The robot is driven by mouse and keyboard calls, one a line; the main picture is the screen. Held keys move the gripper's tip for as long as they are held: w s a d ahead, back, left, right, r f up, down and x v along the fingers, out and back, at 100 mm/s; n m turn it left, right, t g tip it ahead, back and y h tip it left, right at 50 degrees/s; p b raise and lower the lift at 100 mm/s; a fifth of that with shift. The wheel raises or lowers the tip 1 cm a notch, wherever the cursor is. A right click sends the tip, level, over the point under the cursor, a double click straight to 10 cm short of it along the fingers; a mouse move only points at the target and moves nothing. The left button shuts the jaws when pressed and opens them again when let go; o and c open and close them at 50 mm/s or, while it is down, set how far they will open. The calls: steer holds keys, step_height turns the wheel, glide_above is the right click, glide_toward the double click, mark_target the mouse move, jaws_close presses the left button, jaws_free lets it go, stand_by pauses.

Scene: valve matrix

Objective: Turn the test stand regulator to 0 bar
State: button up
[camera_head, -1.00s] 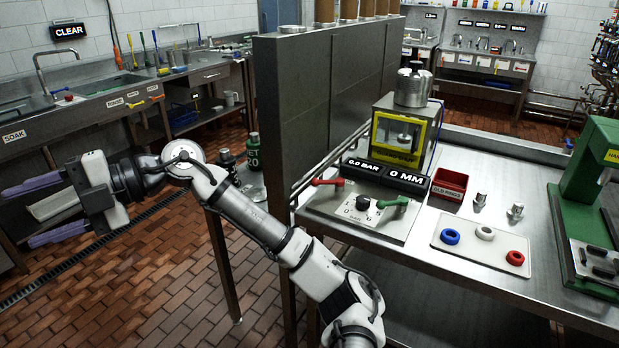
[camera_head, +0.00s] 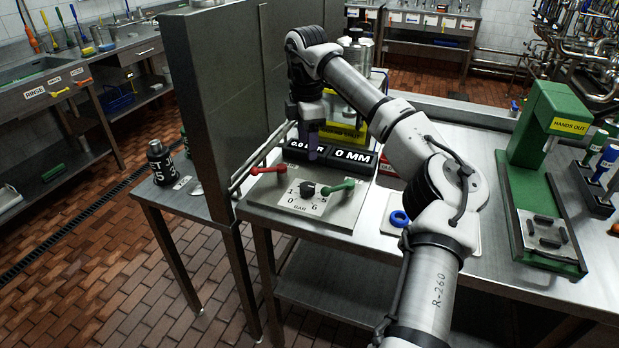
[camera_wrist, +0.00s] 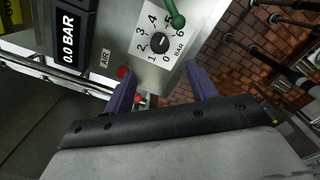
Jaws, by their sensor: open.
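The regulator is a small dark knob (camera_head: 308,190) on a white dial plate (camera_head: 296,202) on the test stand's flat panel. In the wrist view the knob (camera_wrist: 158,43) sits among the numbers 0 to 6; its exact pointing is too small to tell. The pressure display (camera_wrist: 70,42) reads 0.0 BAR. My gripper (camera_head: 313,142) points down above the back of the panel, in front of the displays. In the wrist view my gripper (camera_wrist: 159,70) is open and empty, its purple fingers apart, with the knob beyond the tips and not between them.
A tall grey partition (camera_head: 215,110) stands left of the stand. A blue ring (camera_head: 399,218) and a green press (camera_head: 545,150) are to the right. My arm hides part of the bench.

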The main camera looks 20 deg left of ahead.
mark_target(307, 186)
step_height(307, 186, down, 12)
steer(key=p, duration=0.3)
steer(key=c, duration=1)
